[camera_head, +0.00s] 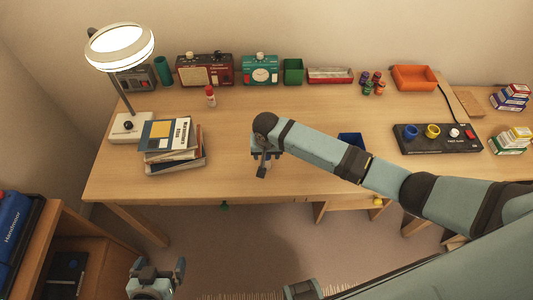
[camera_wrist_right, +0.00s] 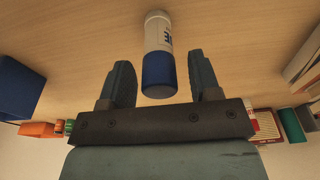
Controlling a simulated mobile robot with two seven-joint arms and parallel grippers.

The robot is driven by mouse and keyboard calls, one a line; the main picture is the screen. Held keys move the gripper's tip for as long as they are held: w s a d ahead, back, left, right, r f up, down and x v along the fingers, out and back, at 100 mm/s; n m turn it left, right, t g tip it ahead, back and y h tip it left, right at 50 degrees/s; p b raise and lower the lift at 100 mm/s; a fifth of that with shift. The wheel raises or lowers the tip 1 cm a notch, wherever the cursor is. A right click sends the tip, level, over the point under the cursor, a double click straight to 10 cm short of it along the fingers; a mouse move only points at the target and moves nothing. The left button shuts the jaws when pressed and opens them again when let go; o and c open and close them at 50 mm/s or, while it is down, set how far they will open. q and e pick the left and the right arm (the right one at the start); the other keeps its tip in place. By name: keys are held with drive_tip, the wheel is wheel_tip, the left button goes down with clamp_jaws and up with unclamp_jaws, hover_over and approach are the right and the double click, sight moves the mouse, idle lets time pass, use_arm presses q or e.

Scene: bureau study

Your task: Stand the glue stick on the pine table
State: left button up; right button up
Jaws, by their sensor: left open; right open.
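The glue stick (camera_wrist_right: 157,58), white with a blue end, shows in the right wrist view with its blue end between my fingers. I cannot tell whether it lies or stands; in the head view I cannot make it out behind my right arm. My right gripper (camera_head: 262,165) is open over the middle of the pine table (camera_head: 330,113); its open fingers also show in the right wrist view (camera_wrist_right: 157,85), on both sides of the stick with gaps. My left gripper (camera_head: 157,277) is open and empty, low in front of the table.
A stack of books (camera_head: 172,150) and a lamp (camera_head: 130,125) stand at the left. A red-capped bottle (camera_head: 210,97) is behind my right gripper. A blue bin (camera_head: 350,140) is partly behind my arm. Radios (camera_head: 205,70), trays and jars line the back. Table between books and gripper is clear.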

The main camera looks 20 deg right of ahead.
drive_tip(key=r, duration=0.3)
drive_tip(key=s+r, duration=0.1)
drive_tip(key=r, duration=0.7)
drive_tip(key=shift+s+a+r, duration=0.15)
drive_tip(key=shift+s+a, duration=0.1)
drive_tip(key=shift+s, duration=0.1)
drive_tip(key=s+a+f+n+t+y, duration=0.1)
drive_tip(key=s+f+n+t+y, duration=0.15)
drive_tip(key=s+f, duration=0.4)
drive_tip(key=s+a+f+n+t+y, duration=0.1)
drive_tip(key=s+f+n+t+y, duration=0.2)
drive_tip(key=s, duration=0.6)
drive_tip(key=s+d+t+h, duration=0.1)
drive_tip(key=s+d+t, duration=0.2)
drive_tip(key=s+d, duration=0.2)
drive_tip(key=s+n, duration=0.1)
drive_tip(key=s, duration=0.1)
drive_tip(key=shift+s+d+f+t+h, duration=0.15)
drive_tip(key=shift+s+f+t+h, duration=0.1)
drive_tip(key=shift+s+t+h, duration=0.1)
